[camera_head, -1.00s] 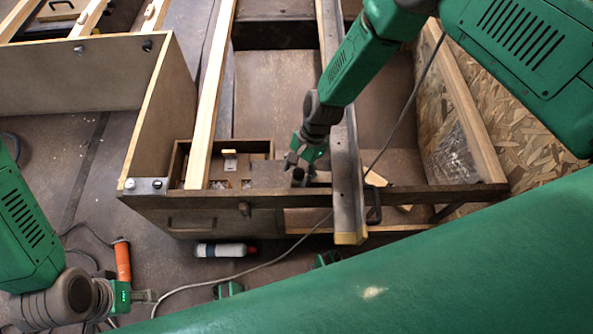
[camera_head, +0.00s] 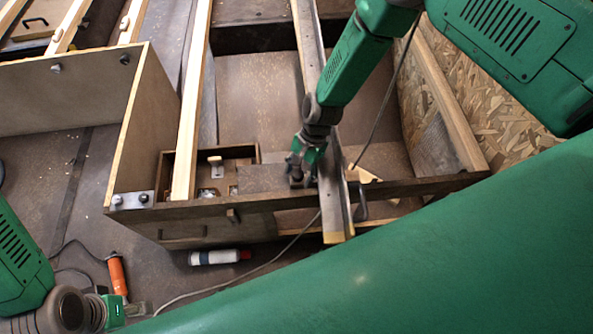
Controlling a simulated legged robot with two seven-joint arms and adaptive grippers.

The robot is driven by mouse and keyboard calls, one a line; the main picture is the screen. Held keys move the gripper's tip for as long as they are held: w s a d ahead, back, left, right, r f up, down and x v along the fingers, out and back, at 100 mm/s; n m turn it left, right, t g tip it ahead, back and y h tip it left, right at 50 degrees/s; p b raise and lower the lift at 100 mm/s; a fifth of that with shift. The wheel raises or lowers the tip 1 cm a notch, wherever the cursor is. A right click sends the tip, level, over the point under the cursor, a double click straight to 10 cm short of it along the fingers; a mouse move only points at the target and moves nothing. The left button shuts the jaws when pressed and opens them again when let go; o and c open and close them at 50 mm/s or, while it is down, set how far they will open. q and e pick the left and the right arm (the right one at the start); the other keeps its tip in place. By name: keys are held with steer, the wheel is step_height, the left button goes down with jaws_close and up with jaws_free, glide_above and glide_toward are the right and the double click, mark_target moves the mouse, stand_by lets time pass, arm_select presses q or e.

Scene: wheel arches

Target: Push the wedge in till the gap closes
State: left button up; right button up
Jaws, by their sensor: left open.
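A pale wooden wedge-shaped piece (camera_head: 362,175) lies just right of the long metal rail (camera_head: 332,190), partly hidden by it. I cannot tell whether this is the wedge, and no gap shows clearly. My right gripper (camera_head: 298,179) points down at the frame's front, left of the rail, over a small dark upright part on a flat brown block (camera_head: 258,179). Its fingers are small and dark, so I cannot tell whether they hold anything. My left gripper (camera_head: 140,309) is open and empty, low at the left, well away from the frame.
A small open box (camera_head: 214,150) with a pale-topped piece sits left of the block, beside a long wooden bar (camera_head: 192,120). A cable runs across the front.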

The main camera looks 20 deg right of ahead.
arm_select(q)
steer(key=shift+a+f, duration=0.1)
steer(key=shift+a, duration=0.15)
arm_select(e)
steer(key=shift+a, duration=0.25)
steer(key=shift+w+r, duration=0.1)
steer(key=shift+r, duration=0.1)
arm_select(q)
steer(key=shift+s, duration=0.1)
arm_select(e)
steer(key=v, duration=1.1)
steer(key=shift+r, duration=0.25)
steer(key=shift+d, duration=0.2)
